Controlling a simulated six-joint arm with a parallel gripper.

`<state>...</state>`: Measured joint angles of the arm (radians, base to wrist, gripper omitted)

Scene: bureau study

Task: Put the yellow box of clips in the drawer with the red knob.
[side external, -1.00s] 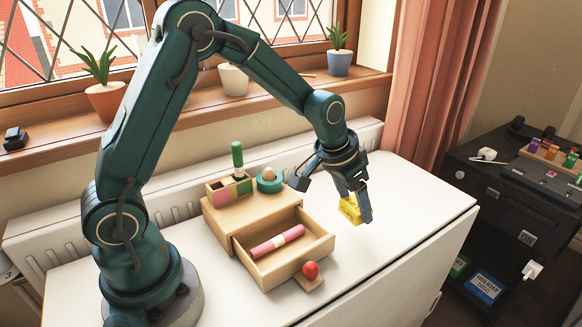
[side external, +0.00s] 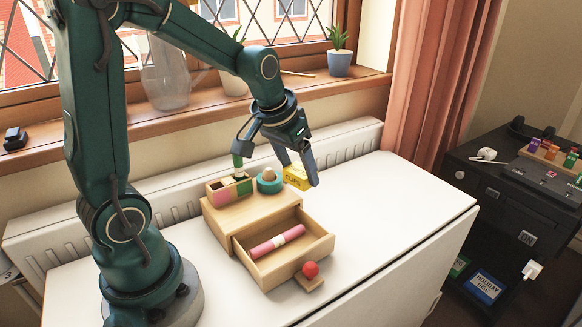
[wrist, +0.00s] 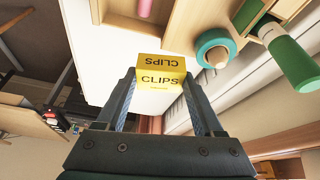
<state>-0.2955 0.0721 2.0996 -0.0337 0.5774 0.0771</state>
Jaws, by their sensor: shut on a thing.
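The yellow box of clips (side external: 296,177) is between the fingers of my gripper (side external: 299,172), which is shut on it. In the wrist view the box (wrist: 160,77) shows the word CLIPS on two faces, between the two fingertips. It is held up near the back right of the small wooden drawer unit (side external: 222,217). The drawer (side external: 266,274) with the red knob (side external: 310,269) is pulled open toward the front. A pink rod-shaped thing (side external: 277,241) lies inside it, with free floor around it.
On top of the unit stand a teal tape roll (side external: 268,184), a small divided holder (side external: 217,191) and a green marker-like thing (side external: 238,160) by it. The white desktop to the right (side external: 400,200) is clear. A white radiator (side external: 345,144) runs behind.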

